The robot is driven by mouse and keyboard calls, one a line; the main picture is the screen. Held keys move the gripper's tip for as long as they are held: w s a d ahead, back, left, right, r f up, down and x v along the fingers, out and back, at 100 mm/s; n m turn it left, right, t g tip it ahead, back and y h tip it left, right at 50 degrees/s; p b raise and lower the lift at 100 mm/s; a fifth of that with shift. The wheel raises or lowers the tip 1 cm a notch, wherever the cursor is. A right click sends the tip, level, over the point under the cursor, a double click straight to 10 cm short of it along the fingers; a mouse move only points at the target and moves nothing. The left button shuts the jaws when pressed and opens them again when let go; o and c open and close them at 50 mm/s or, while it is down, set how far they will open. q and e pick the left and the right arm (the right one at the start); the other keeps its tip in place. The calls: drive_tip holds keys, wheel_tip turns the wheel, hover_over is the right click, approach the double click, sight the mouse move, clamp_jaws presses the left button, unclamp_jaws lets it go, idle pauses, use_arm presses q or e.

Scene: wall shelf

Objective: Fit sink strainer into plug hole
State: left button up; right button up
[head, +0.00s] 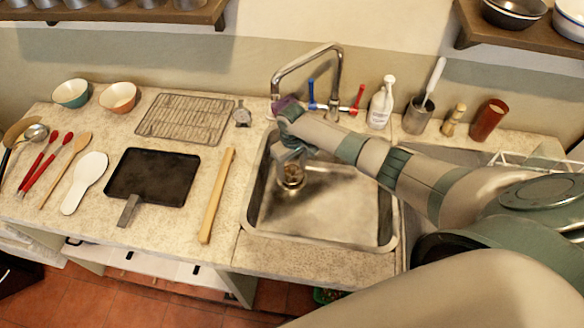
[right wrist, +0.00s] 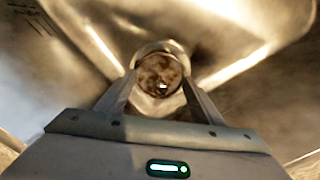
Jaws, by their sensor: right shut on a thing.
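My right gripper (head: 291,156) reaches down into the sink (head: 345,215), over its left part. In the right wrist view its two fingers (right wrist: 160,85) are shut on the sink strainer (right wrist: 160,72), a small round metal cup with a mottled brown inside. In the head view the strainer (head: 292,176) shows just below the gripper, low in the basin. The plug hole cannot be made out apart from the strainer, so I cannot tell whether the strainer is above it or in it. My left gripper is not in view.
The tap (head: 308,62) arches behind the sink, close to my right arm. A soap bottle (head: 381,104) and utensil pot (head: 418,115) stand behind that arm. The basin's right part is clear.

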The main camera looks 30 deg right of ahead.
sight(291, 166)
drive_tip(key=shift+f+b, duration=0.7)
drive_tip(key=shift+f, duration=0.45)
drive_tip(key=o, duration=1.2)
drive_tip(key=shift+r, duration=0.1)
drive_tip(key=shift+r+b, duration=0.8)
drive_tip(key=shift+r, duration=2.9)
drive_tip(key=shift+a+r, duration=0.1)
